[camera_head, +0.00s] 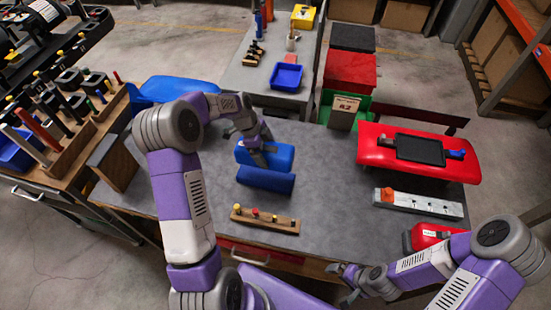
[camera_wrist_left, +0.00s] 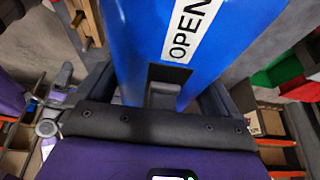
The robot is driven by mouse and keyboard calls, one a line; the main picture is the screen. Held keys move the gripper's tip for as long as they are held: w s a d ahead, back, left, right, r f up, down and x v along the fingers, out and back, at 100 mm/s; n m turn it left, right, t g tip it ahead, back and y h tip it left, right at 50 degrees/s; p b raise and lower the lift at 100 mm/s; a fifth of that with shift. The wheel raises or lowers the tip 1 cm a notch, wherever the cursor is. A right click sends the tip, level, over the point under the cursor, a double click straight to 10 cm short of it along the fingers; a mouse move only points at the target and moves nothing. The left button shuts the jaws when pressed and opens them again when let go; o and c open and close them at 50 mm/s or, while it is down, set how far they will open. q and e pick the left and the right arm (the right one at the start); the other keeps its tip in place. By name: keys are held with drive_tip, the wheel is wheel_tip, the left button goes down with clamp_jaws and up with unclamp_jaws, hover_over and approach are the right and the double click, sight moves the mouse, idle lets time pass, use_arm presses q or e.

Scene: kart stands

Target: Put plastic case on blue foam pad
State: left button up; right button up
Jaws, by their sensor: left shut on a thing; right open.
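The blue plastic case (camera_head: 266,181) is near the middle of the grey worktable. My left gripper (camera_head: 256,152) is over its upper part and shut on it. In the left wrist view the case (camera_wrist_left: 135,40) fills the space between the fingers, with a white "OPEN" label and a dark recessed part facing the palm. Whether the case touches the table is unclear. A flat, brighter blue piece, apparently the foam pad (camera_head: 180,89), lies at the table's back left, partly behind my left arm. My right gripper (camera_head: 343,278) is open and empty by the front edge.
A wooden block with coloured knobs (camera_head: 265,220) lies in front of the case. A power strip (camera_head: 418,203) and a red cushion-like stand with a dark tray (camera_head: 420,150) are at the right. A dark upright panel (camera_head: 113,162) stands at the left edge.

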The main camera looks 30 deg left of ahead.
use_arm(q)
wheel_tip(320, 180, down, 5)
drive_tip(key=shift+s+r, duration=0.1)
drive_tip(key=shift+s, duration=0.05)
wheel_tip(320, 180, down, 5)
drive_tip(key=shift+r, duration=0.2)
drive_tip(key=shift+f, duration=0.15)
drive_tip(key=o, duration=1.7)
drive_tip(key=shift+f, duration=0.15)
